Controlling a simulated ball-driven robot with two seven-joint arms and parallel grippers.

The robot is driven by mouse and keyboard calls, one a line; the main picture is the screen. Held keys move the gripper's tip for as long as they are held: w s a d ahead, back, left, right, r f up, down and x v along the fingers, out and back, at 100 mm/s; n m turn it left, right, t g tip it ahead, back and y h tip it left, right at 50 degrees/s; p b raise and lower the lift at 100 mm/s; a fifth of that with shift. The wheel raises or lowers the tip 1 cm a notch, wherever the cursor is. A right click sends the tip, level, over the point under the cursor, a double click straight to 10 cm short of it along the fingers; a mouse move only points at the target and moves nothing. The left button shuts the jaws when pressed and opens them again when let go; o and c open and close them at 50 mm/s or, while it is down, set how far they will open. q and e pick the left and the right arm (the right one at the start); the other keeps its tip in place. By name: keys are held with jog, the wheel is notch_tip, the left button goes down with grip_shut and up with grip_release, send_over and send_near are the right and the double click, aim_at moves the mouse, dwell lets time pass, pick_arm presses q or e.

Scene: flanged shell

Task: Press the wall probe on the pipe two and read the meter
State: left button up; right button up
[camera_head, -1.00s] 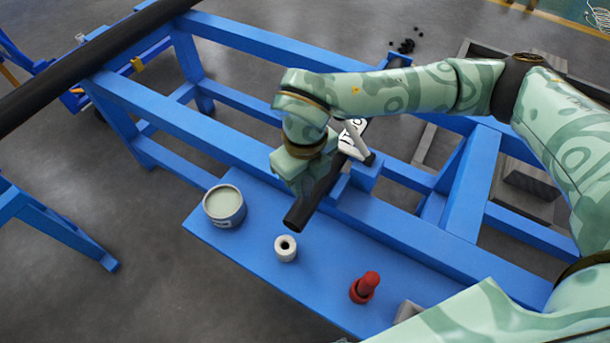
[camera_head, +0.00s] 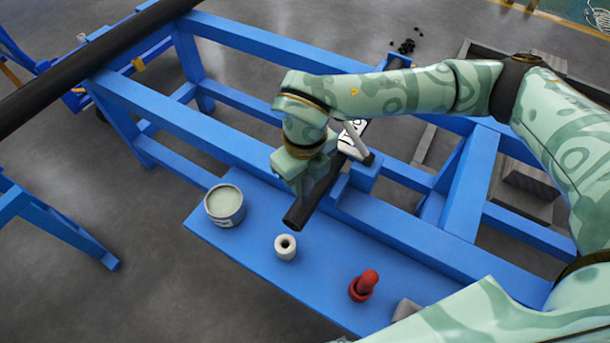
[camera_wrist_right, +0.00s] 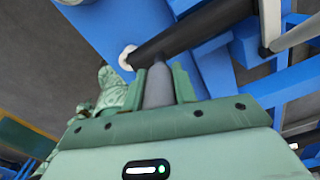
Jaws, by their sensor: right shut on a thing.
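My right gripper (camera_head: 296,184) is at the near end of a dark pipe (camera_head: 318,198) in the head view. In the right wrist view my right gripper (camera_wrist_right: 160,76) is shut on a grey cylinder, which I take for the wall probe (camera_wrist_right: 158,88). The probe's tip is close to the dark pipe (camera_wrist_right: 195,29); I cannot tell if they touch. A meter cannot be made out. My left gripper is out of view.
A blue shelf (camera_head: 262,262) holds an open tin (camera_head: 225,205), a white ring-shaped piece (camera_head: 285,247) and a red object (camera_head: 363,286). A larger dark pipe (camera_head: 90,55) crosses the upper left. Blue frame beams (camera_head: 235,150) surround the work area.

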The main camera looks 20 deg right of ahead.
jog(key=shift+f, duration=0.1)
